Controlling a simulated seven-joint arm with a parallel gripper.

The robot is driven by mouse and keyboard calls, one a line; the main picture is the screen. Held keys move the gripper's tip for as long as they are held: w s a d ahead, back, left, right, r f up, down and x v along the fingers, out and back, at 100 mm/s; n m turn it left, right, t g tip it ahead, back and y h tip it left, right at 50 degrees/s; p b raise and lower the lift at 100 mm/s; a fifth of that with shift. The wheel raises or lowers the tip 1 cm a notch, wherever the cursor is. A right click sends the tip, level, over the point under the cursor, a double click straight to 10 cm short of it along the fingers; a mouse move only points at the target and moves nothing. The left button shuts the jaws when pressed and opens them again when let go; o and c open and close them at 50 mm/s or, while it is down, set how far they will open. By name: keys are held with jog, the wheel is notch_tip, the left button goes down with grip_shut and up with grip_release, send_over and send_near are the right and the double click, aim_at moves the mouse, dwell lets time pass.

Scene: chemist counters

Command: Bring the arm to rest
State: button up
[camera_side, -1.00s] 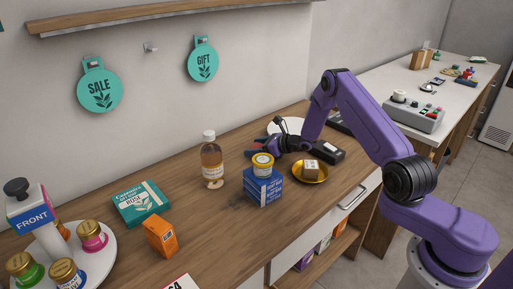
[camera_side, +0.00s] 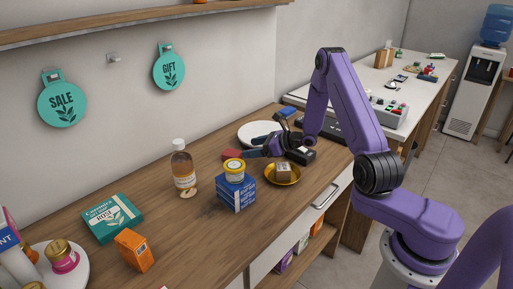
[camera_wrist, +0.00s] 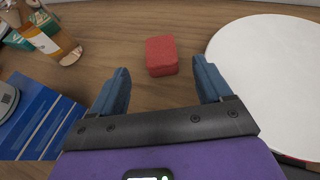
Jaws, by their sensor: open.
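My gripper (camera_side: 257,147) is low over the wooden counter (camera_side: 218,232), behind the blue boxes in the side view. In the wrist view its two blue fingers (camera_wrist: 163,88) are apart, with nothing between their tips. A small red block (camera_wrist: 161,56) lies on the counter just beyond the fingers. The red block (camera_side: 232,154) also shows left of the gripper in the side view. My arm is bent, with its elbow high.
A white round plate (camera_wrist: 268,75) is right of the fingers. Blue boxes (camera_side: 236,193) carry a yellow-lidded jar (camera_side: 235,169). An amber bottle (camera_side: 183,170) stands left of them.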

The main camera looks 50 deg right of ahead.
jog(key=shift+s+d+r, duration=0.1)
jog(key=shift+s+r, duration=0.05)
jog(key=shift+s, duration=0.2)
